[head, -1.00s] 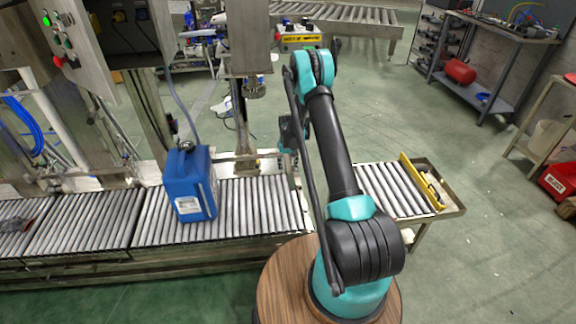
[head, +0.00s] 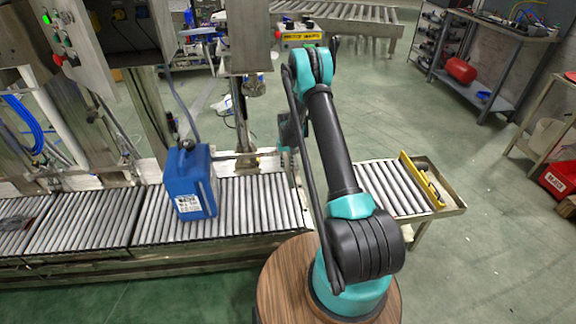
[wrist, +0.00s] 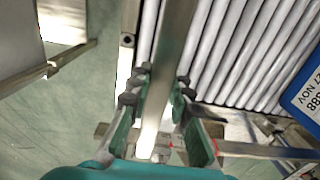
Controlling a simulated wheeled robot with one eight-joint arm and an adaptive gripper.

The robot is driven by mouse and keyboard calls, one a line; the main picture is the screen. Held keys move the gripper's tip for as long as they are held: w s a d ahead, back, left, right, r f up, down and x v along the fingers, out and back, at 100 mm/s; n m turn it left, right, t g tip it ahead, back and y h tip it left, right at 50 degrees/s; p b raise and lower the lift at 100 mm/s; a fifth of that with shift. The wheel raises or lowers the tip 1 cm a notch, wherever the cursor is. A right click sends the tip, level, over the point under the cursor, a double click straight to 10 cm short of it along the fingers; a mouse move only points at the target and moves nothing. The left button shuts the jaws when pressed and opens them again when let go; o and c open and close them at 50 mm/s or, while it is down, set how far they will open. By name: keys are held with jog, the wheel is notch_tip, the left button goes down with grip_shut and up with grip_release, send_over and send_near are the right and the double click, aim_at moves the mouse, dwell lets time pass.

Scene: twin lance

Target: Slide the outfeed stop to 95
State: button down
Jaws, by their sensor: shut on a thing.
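A bright steel bar (wrist: 176,45), which looks like the outfeed stop, runs lengthwise between my fingers in the wrist view, beside the conveyor rollers. My gripper (wrist: 158,95) is shut on this bar, with teal fingers and dark pads on both sides. In the head view my gripper (head: 287,135) is small and partly hidden behind my arm, over the far edge of the conveyor. A metal rail (wrist: 265,151) with small red marks near it crosses below the fingers. No scale number is readable.
A blue jug (head: 189,183) stands upright on the roller conveyor (head: 262,205), left of my gripper; its label shows at the wrist view's right edge. A yellow bar (head: 421,181) crosses the conveyor's right end. Rollers between jug and arm are clear.

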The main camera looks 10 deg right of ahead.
jog(key=shift+a, duration=0.95)
jog(key=c, duration=1.2)
grip_release()
jog(key=shift+r, duration=0.1)
notch_tip(320, 180, up, 7)
